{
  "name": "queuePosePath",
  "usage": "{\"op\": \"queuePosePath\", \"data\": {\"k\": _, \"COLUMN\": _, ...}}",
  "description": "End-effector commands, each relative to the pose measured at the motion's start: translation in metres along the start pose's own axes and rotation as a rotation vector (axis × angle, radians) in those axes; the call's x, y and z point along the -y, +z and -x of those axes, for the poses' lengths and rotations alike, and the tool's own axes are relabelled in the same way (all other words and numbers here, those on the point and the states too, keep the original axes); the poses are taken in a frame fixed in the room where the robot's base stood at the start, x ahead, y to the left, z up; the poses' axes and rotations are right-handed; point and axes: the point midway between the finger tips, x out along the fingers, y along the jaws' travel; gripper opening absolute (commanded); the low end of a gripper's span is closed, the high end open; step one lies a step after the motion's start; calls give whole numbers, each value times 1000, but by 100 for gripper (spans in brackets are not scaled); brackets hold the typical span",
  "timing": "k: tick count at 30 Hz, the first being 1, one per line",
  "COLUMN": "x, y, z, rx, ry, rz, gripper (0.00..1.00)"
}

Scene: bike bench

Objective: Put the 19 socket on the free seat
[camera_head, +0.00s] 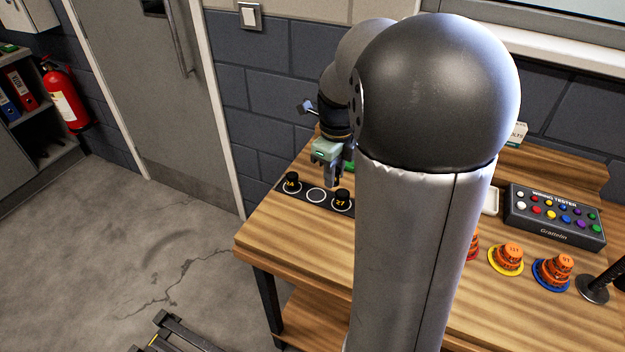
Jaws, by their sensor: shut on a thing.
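A dark socket strip (305,188) lies near the left end of the wooden bench. Its middle seat (317,195) is a free pale ring. A black socket (292,181) with an orange number sits on the left of it, and the 27 socket (341,199) sits on the right. My gripper (333,181) points down above the strip, near the 27 socket and the free seat. It is shut on a small dark thing, apparently the 19 socket; its number cannot be read and it is mostly hidden by the fingers.
My arm hides the middle of the wooden bench (285,243). A wiring tester (555,216) stands at the right, with stacked orange cones (508,258) in front. A black stand (594,288) is at the far right. The bench front left of my arm is clear.

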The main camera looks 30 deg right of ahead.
Motion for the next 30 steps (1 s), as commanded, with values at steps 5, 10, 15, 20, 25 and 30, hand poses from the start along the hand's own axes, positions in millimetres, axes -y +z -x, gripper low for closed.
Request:
{"op": "queuePosePath", "data": {"k": 5, "x": 13, "y": 34, "z": -30, "rx": -4, "ry": 4, "rz": 0, "gripper": 0}}
{"op": "queuePosePath", "data": {"k": 10, "x": 20, "y": 52, "z": -53, "rx": -1, "ry": 2, "rz": -1, "gripper": 0}}
{"op": "queuePosePath", "data": {"k": 15, "x": 23, "y": 60, "z": -62, "rx": 0, "ry": 0, "rz": -1, "gripper": 0}}
{"op": "queuePosePath", "data": {"k": 20, "x": 24, "y": 63, "z": -80, "rx": -2, "ry": 2, "rz": -2, "gripper": 0}}
{"op": "queuePosePath", "data": {"k": 25, "x": 24, "y": 63, "z": -98, "rx": 0, "ry": 0, "rz": -1, "gripper": 0}}
{"op": "queuePosePath", "data": {"k": 30, "x": 24, "y": 64, "z": -98, "rx": 1, "ry": -1, "rz": 0, "gripper": 0}}
